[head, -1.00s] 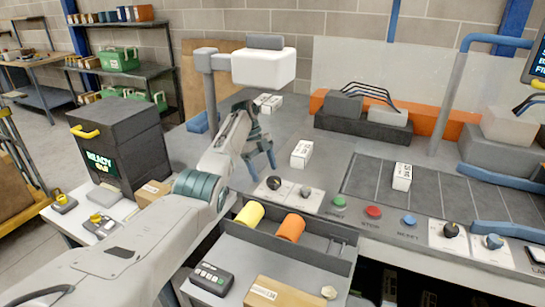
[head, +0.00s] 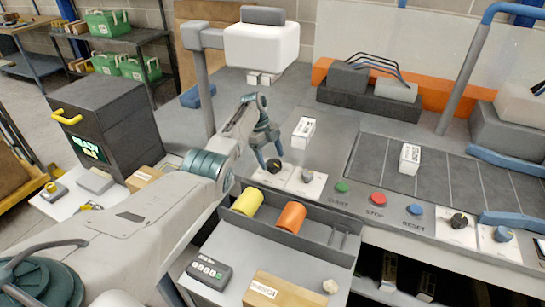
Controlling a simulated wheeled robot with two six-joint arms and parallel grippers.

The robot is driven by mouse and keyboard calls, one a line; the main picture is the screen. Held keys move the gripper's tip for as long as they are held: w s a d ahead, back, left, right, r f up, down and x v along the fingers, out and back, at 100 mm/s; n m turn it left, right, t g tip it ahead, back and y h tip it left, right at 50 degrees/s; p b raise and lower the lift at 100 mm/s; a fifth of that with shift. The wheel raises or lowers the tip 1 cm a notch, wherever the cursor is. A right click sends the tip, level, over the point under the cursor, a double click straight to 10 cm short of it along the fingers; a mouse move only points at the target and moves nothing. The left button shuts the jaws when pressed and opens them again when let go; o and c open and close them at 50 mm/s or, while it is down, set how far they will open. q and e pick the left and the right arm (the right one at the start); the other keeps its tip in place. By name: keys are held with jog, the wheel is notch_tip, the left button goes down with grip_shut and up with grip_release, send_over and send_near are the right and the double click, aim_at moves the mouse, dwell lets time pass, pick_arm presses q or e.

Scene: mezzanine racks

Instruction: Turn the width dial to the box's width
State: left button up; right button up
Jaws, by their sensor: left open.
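My left gripper (head: 270,158) is open, with its fingertips close above and beside a black dial (head: 274,166) on a white plate. I cannot tell whether they touch it. A grey dial (head: 307,176) is on the plate to its right. Another black dial (head: 459,220) and a blue-grey dial (head: 503,234) are at the right of the panel. I cannot read which one is the width dial. A white labelled box (head: 303,133) lies on the grey bench top behind the left dials. Another white box (head: 409,158) stands on the dark segmented bed. My right gripper is not in view.
Green START (head: 341,187), red STOP (head: 378,198) and blue RESET (head: 414,209) buttons line the front edge. A tray below holds a yellow roll (head: 248,201) and an orange roll (head: 291,217). A white scanner-like head (head: 268,45) overhangs the bench on a post.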

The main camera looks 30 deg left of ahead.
pick_arm(q)
jog(key=shift+s+d+f, duration=0.1)
jog(key=shift+d+f, duration=0.2)
jog(key=shift+f, duration=0.35)
jog(key=shift+d+f, duration=0.1)
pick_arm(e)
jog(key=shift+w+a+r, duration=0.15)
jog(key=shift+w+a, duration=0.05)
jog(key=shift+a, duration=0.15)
